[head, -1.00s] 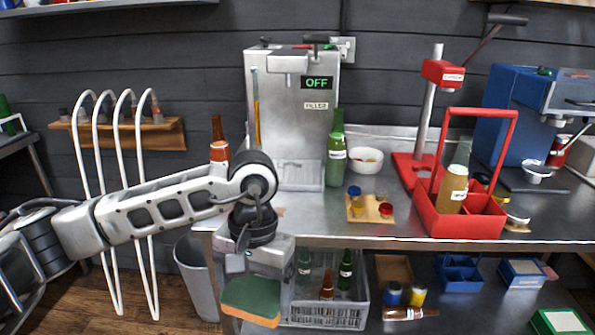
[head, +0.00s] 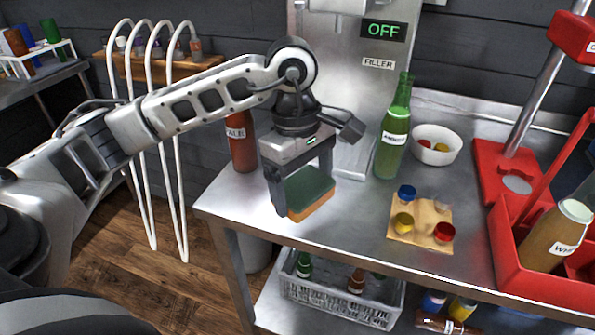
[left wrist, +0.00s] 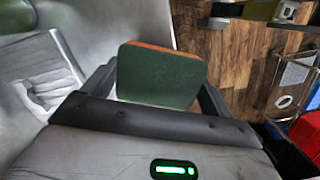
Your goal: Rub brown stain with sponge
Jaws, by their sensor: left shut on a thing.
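The sponge (head: 311,189), dark green on top with an orange lower layer, is between the fingers of my left gripper (head: 302,186). The gripper is shut on it. In the left wrist view the sponge (left wrist: 160,75) also sits between the two dark fingers. It is over the left front part of the steel table (head: 350,225), near the front edge. I cannot tell whether it touches the tabletop. I see no brown stain clearly; the sponge and gripper cover part of the table. My right gripper is not in view.
The filler (head: 345,85) stands behind the gripper, with a brown bottle (head: 241,150) to the left and a green bottle (head: 393,140) to the right. A board with caps (head: 422,222), a white bowl (head: 437,146) and a red carrier (head: 550,280) stand further right.

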